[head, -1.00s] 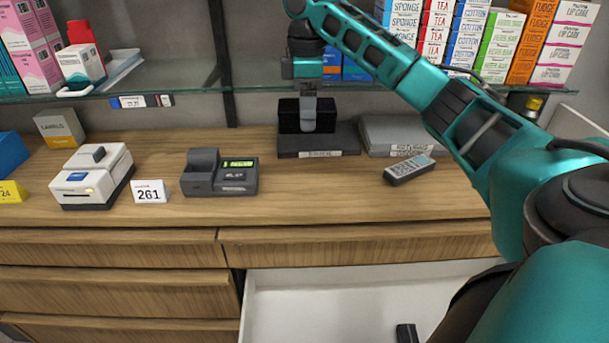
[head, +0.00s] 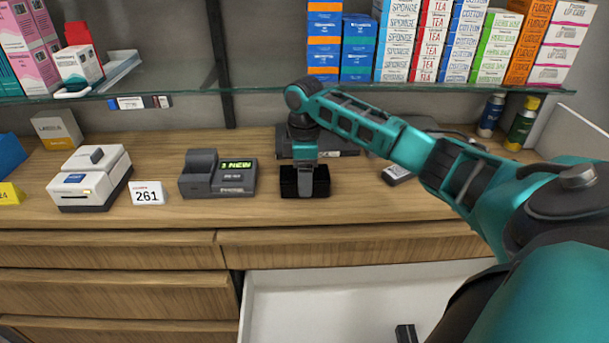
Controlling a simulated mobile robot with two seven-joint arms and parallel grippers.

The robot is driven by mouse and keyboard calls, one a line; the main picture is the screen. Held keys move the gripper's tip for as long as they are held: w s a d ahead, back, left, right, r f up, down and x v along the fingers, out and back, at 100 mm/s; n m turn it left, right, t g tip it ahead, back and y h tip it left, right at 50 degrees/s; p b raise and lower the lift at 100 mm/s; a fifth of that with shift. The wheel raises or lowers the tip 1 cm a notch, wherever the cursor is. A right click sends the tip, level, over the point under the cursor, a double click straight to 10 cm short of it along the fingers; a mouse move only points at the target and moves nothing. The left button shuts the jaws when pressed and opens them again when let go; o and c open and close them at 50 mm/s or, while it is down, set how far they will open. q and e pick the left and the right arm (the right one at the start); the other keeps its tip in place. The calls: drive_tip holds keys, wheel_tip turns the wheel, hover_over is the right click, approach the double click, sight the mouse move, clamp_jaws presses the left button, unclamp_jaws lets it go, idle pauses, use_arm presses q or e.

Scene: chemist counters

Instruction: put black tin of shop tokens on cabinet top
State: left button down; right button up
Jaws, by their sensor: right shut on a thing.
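The black tin (head: 290,187) is a small dark box at the middle of the wooden cabinet top (head: 400,212). My right gripper (head: 305,188) comes down from above and is shut on it. The tin is at or just above the wood, in front of the dark flat box (head: 340,148); I cannot tell whether it touches the wood. My right arm covers part of the counter to the right. My left gripper is not in view.
A grey card terminal (head: 217,175) stands left of the tin, with a 261 card (head: 147,194) and a white printer (head: 90,178) beyond. A remote (head: 397,174) lies to the right. An open white drawer (head: 330,300) is below. A glass shelf (head: 260,88) runs above.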

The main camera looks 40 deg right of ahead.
drive_tip(key=shift+f, duration=0.15)
drive_tip(key=o, duration=1.4)
drive_tip(key=shift+f, duration=0.1)
wheel_tip(320, 180, up, 12)
drive_tip(key=shift+r, duration=0.15)
